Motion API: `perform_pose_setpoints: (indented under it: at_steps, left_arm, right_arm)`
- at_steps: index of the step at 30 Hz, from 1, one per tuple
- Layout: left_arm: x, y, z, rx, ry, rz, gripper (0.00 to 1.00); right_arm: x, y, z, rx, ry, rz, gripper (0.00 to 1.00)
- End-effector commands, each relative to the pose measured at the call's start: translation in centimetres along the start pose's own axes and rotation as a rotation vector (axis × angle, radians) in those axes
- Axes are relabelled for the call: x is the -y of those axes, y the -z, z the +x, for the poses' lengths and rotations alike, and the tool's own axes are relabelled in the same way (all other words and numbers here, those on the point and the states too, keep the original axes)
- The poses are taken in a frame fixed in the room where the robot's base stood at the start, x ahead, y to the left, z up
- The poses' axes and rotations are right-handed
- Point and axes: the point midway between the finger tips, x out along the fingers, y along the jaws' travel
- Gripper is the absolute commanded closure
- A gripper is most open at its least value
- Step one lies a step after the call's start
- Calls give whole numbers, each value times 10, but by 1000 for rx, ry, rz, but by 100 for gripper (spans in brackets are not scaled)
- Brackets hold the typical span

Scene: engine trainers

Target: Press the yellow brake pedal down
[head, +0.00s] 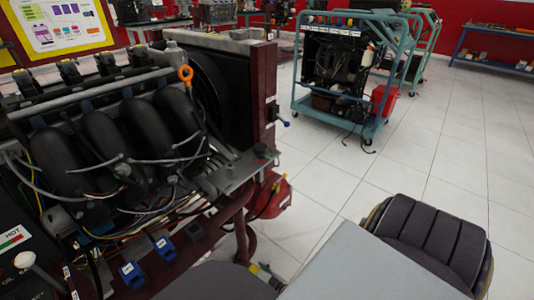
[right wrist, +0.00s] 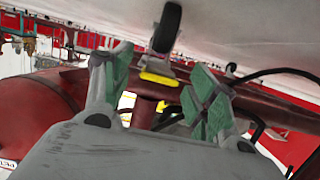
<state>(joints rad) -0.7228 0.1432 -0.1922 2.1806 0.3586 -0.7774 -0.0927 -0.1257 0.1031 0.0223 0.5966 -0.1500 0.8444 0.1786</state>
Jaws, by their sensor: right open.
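In the right wrist view a yellow pad (right wrist: 157,78), which looks like the brake pedal, shows between and beyond my right gripper's fingertips. A second small yellow patch lies just below it in the picture. My right gripper (right wrist: 162,88) is open, with green finger pads on both sides and nothing held between them. I cannot tell whether a finger touches the pedal. In the head view the right gripper (head: 265,275) shows only as a small part low by the trainer's frame, beyond my grey arm. The yellow pedal is not clearly seen there. My left gripper is not in view.
The engine trainer (head: 110,130) fills the left, with a dark red frame and two blue clamp-like parts (head: 131,271) low in front. A red round part (head: 272,197) sits beside the frame. A teal cart (head: 345,70) stands farther back. Tiled floor is clear between them.

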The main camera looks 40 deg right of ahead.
Motion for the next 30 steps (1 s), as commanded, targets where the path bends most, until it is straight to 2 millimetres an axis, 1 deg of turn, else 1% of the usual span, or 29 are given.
perform_pose_setpoints:
  at_steps: [11, 30]
  left_arm:
    - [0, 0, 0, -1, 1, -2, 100]
    - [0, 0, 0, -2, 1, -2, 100]
  right_arm:
    - [0, -1, -17, 0, 0, 0, 41]
    - [0, 0, -67, 1, 0, 0, 41]
